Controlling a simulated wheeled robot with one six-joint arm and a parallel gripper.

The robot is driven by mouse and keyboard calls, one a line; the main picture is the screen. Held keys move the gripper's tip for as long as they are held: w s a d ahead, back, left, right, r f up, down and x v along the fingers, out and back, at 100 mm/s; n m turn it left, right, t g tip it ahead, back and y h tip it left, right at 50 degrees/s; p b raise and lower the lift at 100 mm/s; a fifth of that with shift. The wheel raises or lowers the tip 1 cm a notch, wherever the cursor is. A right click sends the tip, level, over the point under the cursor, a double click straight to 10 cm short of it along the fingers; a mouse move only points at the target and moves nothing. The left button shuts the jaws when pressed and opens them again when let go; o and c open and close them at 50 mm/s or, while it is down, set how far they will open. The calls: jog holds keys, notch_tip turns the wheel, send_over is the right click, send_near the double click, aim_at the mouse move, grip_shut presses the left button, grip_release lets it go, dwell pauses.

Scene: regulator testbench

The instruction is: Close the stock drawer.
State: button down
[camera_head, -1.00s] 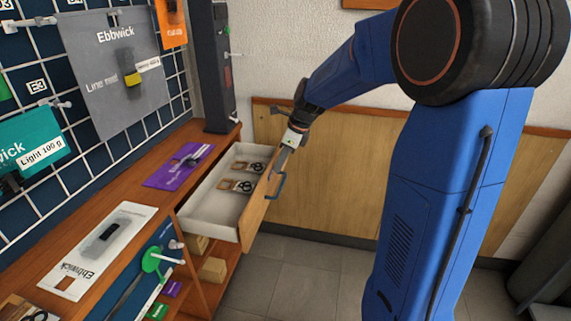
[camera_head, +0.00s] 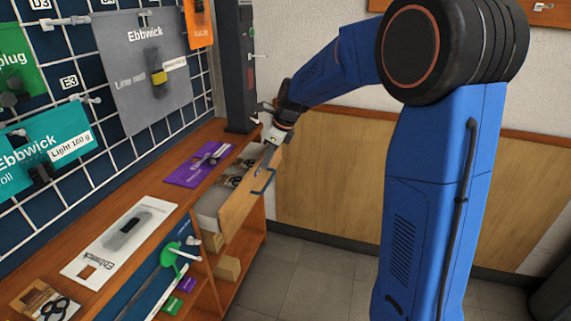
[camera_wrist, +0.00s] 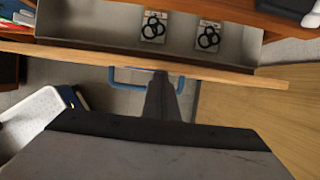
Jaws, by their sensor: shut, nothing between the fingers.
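The stock drawer (camera_head: 238,196) is partly open, its wooden front standing out from the bench with a blue handle (camera_head: 264,182). In the wrist view the drawer front (camera_wrist: 215,69) crosses the picture, with the handle (camera_wrist: 128,80) on its near side. Packets with black rings (camera_wrist: 153,27) lie inside the white drawer. My gripper (camera_head: 268,156) is shut and empty at the outer face of the front, by the handle. In the wrist view its fingers (camera_wrist: 162,90) reach the front between the handle's ends; I cannot tell whether they touch.
The wooden bench (camera_head: 150,190) holds a purple card (camera_head: 198,165) and a white card (camera_head: 120,242). A dark post (camera_head: 235,70) stands behind the drawer. A pegboard with hanging packs (camera_head: 150,70) is at the left. The floor (camera_head: 320,270) beside the drawer is clear.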

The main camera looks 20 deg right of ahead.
jog(key=w+a, duration=0.1)
jog(key=a, duration=0.1)
jog(key=w+a, duration=0.4)
jog(key=a, duration=0.1)
jog(key=shift+w+r, duration=0.1)
jog(key=shift+w+a+r, duration=0.1)
